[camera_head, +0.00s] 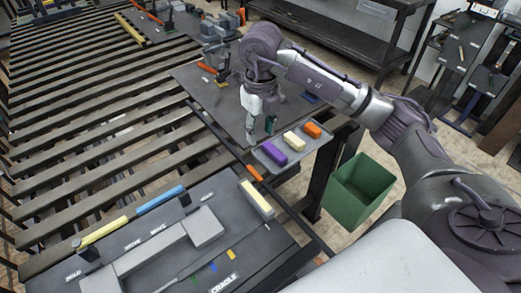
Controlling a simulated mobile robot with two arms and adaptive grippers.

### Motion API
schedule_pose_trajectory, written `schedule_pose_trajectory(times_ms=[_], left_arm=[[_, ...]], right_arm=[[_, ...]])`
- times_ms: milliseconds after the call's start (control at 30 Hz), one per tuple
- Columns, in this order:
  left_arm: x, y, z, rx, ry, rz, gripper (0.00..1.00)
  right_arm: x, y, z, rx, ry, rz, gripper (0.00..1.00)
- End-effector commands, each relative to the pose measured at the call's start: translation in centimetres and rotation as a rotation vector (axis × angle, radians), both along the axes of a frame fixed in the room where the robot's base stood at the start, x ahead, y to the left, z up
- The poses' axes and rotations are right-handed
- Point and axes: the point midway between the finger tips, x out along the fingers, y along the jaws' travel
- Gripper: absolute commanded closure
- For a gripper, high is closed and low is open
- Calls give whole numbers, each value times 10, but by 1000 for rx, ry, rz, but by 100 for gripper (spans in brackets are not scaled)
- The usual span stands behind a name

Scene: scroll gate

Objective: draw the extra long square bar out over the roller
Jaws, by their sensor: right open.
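My right gripper (260,128) points down over a dark grey board in the middle of the view. Its fingers are apart with nothing visible between them. A cream square bar (257,199) lies at the right edge of the near panel, closer to the camera than the gripper. A yellow bar (104,231) and a blue bar (160,200) lie end to end along the panel's far edge. I cannot tell which bar is the extra long one, and I cannot make out the roller for certain. My left gripper is not in view.
A grey tray (263,160) with purple, cream and orange blocks sits right of the gripper. A green bin (357,188) stands lower, on the right. A slatted rack (100,130) fills the left. Dark shelving (335,38) stands behind.

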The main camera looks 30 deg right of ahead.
Motion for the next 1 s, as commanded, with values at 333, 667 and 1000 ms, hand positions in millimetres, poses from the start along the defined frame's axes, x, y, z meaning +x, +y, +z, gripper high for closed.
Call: schedule_pose_trajectory(times_ms=[333,667,1000], left_arm=[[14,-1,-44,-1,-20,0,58],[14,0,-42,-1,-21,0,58],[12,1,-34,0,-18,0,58]], right_arm=[[0,0,-45,0,0,0,56],[0,0,-43,0,0,0,56],[-1,0,-81,0,6,-2,56]])
